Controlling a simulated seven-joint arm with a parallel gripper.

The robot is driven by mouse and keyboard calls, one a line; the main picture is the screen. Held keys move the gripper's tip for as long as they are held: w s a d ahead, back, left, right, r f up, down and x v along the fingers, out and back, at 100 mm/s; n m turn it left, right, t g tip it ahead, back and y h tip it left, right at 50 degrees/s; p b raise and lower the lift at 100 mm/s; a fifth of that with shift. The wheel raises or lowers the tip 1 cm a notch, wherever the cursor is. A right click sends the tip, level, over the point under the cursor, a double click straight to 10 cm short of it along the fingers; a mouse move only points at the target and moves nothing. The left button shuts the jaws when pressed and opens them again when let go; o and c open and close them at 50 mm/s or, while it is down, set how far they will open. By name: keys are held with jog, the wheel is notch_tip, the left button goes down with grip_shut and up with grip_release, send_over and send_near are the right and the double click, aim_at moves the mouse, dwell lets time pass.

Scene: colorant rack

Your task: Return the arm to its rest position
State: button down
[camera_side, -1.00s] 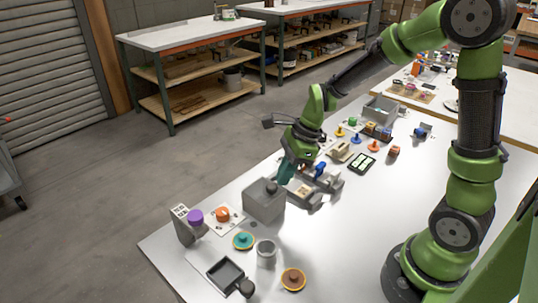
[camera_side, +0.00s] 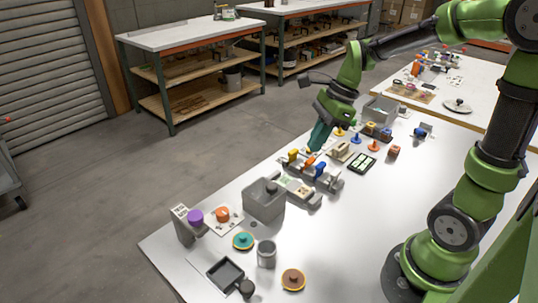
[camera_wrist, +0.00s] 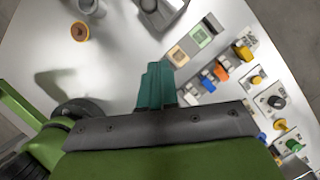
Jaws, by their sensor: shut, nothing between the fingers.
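My gripper (camera_side: 318,137) hangs above the far part of the white table in the side view, close behind the colorant rack with its orange, yellow and blue pieces. Its teal fingers are together with nothing between them. In the wrist view the teal fingers (camera_wrist: 155,88) point over bare white table. The colorant rack (camera_side: 328,184) is a grey stand on the table. In the wrist view its orange piece (camera_wrist: 221,73), blue piece (camera_wrist: 208,84) and yellow piece (camera_wrist: 243,53) lie right of the fingers.
A grey box (camera_side: 264,205) with a dark knob, a grey cup (camera_side: 266,254), a square dark tray (camera_side: 225,273) and a teal disc (camera_side: 243,241) stand toward the near left. A grey bin (camera_side: 381,108) stands at the far end. The table's right middle is clear.

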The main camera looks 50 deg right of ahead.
jog(key=s+a+r+n+t, duration=0.2)
jog(key=s+a+r+n, duration=0.1)
jog(key=n, duration=0.7)
jog(key=s+a+r+n+t+h, duration=0.1)
jog(key=s+a+r+n+t, duration=0.1)
jog(key=n, duration=0.8)
jog(key=shift+s+a+r+n+t+h, duration=0.35)
jog(key=shift+s+a+r, duration=0.5)
jog(key=shift+s, duration=0.95)
jog(key=shift+a+f, duration=0.2)
